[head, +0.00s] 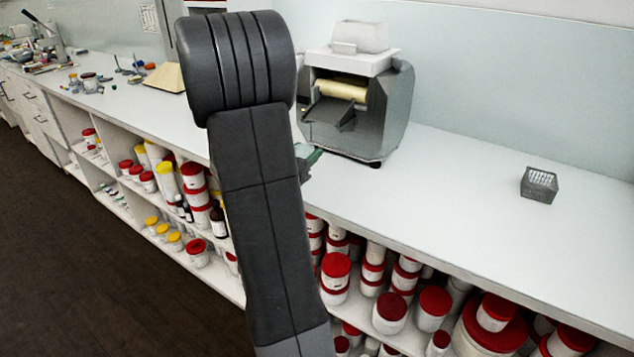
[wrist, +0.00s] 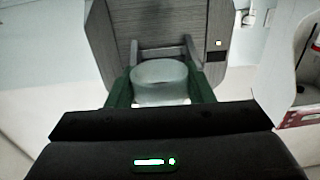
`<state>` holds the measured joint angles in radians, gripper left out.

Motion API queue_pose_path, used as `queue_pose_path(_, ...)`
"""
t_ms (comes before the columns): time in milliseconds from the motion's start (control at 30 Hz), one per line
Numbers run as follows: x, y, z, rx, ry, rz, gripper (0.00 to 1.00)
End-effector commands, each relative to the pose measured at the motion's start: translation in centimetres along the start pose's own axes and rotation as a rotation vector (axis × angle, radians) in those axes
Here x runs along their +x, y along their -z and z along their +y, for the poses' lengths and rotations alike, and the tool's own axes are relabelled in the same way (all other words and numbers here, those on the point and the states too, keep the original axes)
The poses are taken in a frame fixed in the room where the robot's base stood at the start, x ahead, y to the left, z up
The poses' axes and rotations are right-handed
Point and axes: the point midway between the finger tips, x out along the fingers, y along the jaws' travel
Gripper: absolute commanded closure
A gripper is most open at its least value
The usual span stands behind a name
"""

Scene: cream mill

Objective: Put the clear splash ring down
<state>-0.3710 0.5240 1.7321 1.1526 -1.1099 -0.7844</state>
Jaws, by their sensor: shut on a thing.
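The clear splash ring (wrist: 160,82) is a pale, see-through round piece in the middle of the wrist view. My gripper (wrist: 161,90) has its green fingers on either side of the ring and is shut on it. In the wrist view the ring is in front of a grey machine body (wrist: 125,25); I cannot tell whether it touches anything below.
A grey and white mill (head: 385,105) with a pale roller stands on the white counter (head: 440,190). A small grey wire basket (head: 539,185) stands to the right, with clear counter between. Several red-lidded tubs (head: 336,265) fill the shelves below. Small tools lie at the far left.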

Motion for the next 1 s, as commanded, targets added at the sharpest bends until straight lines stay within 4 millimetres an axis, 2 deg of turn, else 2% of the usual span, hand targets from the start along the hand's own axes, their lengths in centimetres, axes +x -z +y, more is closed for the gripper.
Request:
queue_pose_path(33, 0.0, -1.4, 0.0, -0.007, 0.001, -0.005, 0.74)
queue_pose_path(200, 0.0, -4.3, 0.0, -0.006, 0.001, -0.004, 0.74)
queue_pose_path(433, 0.0, -5.8, 0.0, -0.003, 0.002, -0.002, 0.74)
queue_pose_path(633, 0.0, -8.5, 0.0, -0.005, 0.001, -0.003, 0.74)
queue_pose_path(1000, 0.0, -9.2, 0.0, -0.001, 0.002, -0.001, 0.74)
